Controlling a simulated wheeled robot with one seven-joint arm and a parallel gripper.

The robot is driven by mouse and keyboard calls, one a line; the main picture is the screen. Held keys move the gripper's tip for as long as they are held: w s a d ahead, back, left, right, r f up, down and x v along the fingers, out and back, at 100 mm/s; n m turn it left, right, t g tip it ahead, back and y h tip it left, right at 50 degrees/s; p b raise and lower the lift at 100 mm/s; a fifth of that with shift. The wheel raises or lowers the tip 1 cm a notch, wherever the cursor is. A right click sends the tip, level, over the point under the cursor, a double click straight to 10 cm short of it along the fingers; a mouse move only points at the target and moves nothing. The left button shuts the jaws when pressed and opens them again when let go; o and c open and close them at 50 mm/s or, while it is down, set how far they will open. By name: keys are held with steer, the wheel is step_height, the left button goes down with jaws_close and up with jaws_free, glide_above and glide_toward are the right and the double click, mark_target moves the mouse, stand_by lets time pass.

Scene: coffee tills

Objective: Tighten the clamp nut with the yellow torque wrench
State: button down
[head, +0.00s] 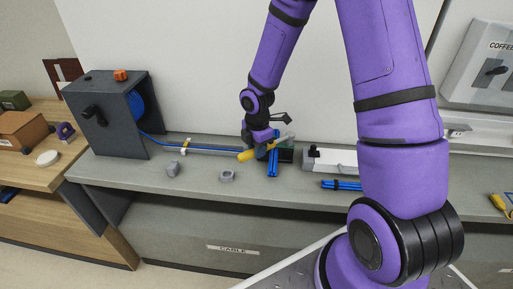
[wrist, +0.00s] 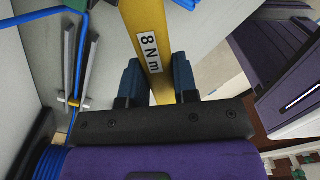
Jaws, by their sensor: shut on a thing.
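The yellow torque wrench (wrist: 141,25) is between the two dark blue fingers of my gripper (wrist: 160,82) in the wrist view, with a white "8 Nm" label facing the camera. My gripper is shut on it. In the head view, my gripper (head: 262,140) is low over the grey bench, and the yellow wrench handle (head: 246,156) sticks out to its left. A paler end of the wrench rises to the right. Blue cable pieces (head: 273,164) lie just below the gripper on the bench. I cannot make out the clamp nut in either view.
A dark reel box (head: 112,113) stands left on the bench (head: 200,188); its blue cable runs past a small guide (head: 186,146) towards my gripper. A white-topped unit (head: 330,160) and a blue bundle (head: 341,185) are right.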

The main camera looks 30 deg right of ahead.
steer(key=shift+s+n, duration=0.3)
steer(key=shift+s, duration=0.05)
steer(key=c, duration=1.4)
jaws_free()
steer(key=shift+c, duration=0.2)
jaws_close()
steer(key=shift+r, duration=0.55)
steer(key=shift+r, duration=2.3)
